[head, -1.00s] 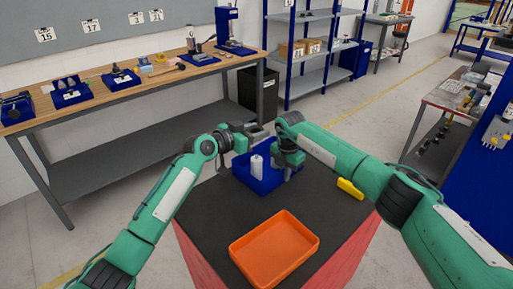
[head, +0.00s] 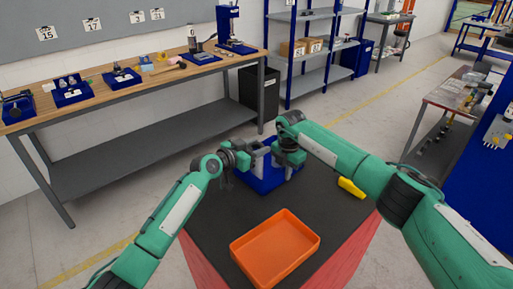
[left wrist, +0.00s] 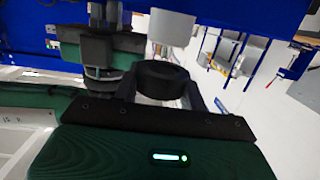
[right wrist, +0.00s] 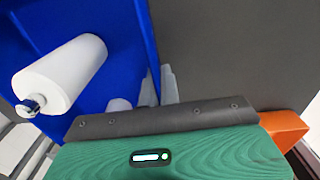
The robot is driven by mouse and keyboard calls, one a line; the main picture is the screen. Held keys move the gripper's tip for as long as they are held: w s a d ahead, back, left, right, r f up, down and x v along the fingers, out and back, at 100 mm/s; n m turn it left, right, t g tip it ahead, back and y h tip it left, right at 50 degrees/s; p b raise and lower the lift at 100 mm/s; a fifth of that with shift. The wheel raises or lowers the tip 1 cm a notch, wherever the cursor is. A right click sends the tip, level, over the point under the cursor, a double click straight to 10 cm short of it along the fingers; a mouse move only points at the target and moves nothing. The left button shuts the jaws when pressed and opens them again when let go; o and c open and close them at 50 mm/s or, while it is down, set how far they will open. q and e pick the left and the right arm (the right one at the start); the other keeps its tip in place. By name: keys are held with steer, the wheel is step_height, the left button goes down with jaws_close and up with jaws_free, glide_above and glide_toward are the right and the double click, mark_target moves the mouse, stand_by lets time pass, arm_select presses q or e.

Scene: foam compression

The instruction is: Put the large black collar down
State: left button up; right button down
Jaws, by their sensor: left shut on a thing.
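The large black collar (left wrist: 160,80) shows in the left wrist view as a thick black ring between the fingers of my left gripper (left wrist: 165,92). That gripper is shut on it and sits at the left side of the blue bin in the head view (head: 240,158). A pale cylinder (left wrist: 172,27) is just beyond the collar, apart from it in the picture. My right gripper (right wrist: 160,86) is at the bin's side wall, its fingers close together on either side of the wall. The blue bin (right wrist: 105,25) holds a white roll (right wrist: 62,72).
An orange tray (head: 275,250) lies at the front of the dark tabletop (head: 215,215). A yellow object (head: 351,187) lies near the right edge. A wooden bench (head: 140,83) with blue fixtures stands behind on the left. The tabletop left of the orange tray is clear.

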arm_select(q)
steer(key=shift+f, duration=0.6)
steer(key=o, duration=1)
steer(key=shift+o, duration=0.2)
steer(key=shift+r, duration=0.1)
steer(key=shift+r, duration=0.35)
steer(key=shift+s+a+r, duration=0.15)
steer(key=shift+a+r, duration=0.05)
steer(key=shift+a, duration=0.05)
steer(key=v, duration=1.1)
steer(key=shift+s+a, duration=0.15)
steer(key=shift+s, duration=0.05)
